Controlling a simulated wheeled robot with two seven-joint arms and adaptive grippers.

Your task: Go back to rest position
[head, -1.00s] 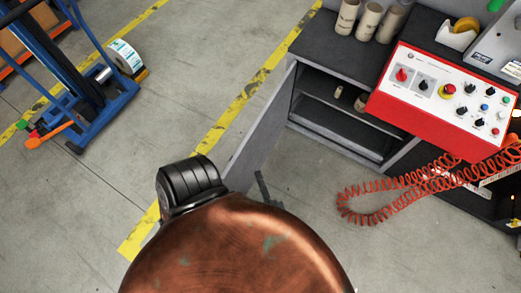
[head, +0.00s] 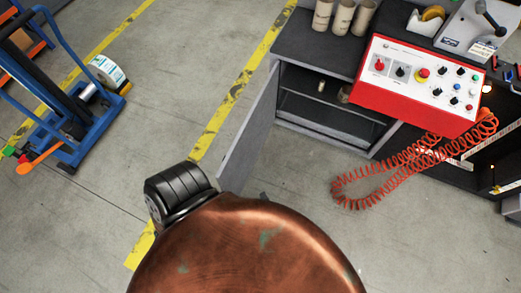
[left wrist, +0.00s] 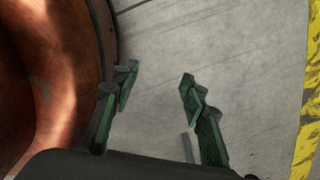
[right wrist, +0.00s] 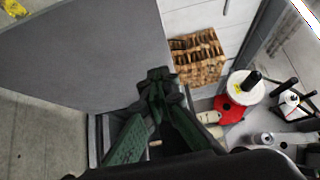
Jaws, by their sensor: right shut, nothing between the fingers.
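My left gripper (left wrist: 157,82) is open in the left wrist view, with bare floor between its fingers. It hangs close beside my own copper-coloured body. My right gripper (right wrist: 160,78) is shut and empty in the right wrist view. Its fingertips lie across the lower edge of a grey panel (right wrist: 90,50), which looks like the open cabinet door (head: 250,125). I cannot tell whether they touch it. In the head view my body hides nearly all of both arms.
A grey cabinet (head: 340,130) with a red control box (head: 415,95) stands at the right; a red coiled cord (head: 370,190) hangs from it. The floor between is clear.

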